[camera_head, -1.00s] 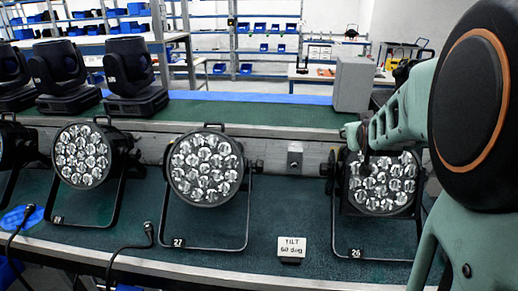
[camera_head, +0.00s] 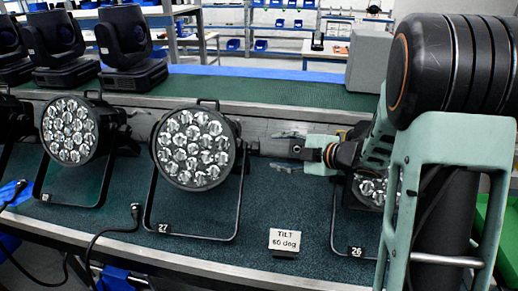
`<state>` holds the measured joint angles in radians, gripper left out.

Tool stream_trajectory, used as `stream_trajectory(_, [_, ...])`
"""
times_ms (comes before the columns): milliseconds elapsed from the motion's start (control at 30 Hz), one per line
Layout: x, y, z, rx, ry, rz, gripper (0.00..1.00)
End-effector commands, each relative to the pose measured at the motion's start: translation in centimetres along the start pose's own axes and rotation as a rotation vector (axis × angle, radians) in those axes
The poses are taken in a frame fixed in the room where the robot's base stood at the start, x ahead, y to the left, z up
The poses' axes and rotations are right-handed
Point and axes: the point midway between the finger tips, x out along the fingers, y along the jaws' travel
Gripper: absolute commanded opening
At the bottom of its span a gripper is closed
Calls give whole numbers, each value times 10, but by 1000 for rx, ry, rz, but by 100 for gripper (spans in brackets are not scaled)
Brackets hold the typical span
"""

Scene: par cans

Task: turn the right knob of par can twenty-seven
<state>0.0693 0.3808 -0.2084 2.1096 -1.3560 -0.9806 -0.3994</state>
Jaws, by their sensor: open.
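Par can twenty-seven (camera_head: 194,147) stands on the dark green bench in its black yoke, its round face of several lenses tilted slightly upward. The label 27 shows on the yoke's bottom bar. Its right knob (camera_head: 254,147) is a small dark piece at the right side of the can, where the yoke meets it. My gripper (camera_head: 283,150) comes in from the right, open, with its thin grey fingers pointing left toward the knob. A small gap seems to lie between the fingertips and the knob; contact is not clear.
Par can 26 (camera_head: 371,190) is partly hidden behind my arm. A sign (camera_head: 285,241) reading TILT 60 deg stands right of can twenty-seven. Another par can (camera_head: 71,130) stands to the left. Moving-head lights (camera_head: 131,52) and a grey box (camera_head: 369,61) stand on the shelf behind.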

Motion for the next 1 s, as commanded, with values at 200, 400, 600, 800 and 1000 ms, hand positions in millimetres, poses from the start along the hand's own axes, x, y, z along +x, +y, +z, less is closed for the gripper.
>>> stream_trajectory(200, [36, -1, -1, -1, 3, -2, 50])
stream_trajectory(400, [73, -1, 0, -1, 0, -1, 50])
stream_trajectory(600, [97, 0, 0, -1, -2, 1, 50])
stream_trajectory(800, [104, 1, 0, -1, -3, 1, 50])
stream_trajectory(1000, [104, 1, 0, -1, -3, 1, 49])
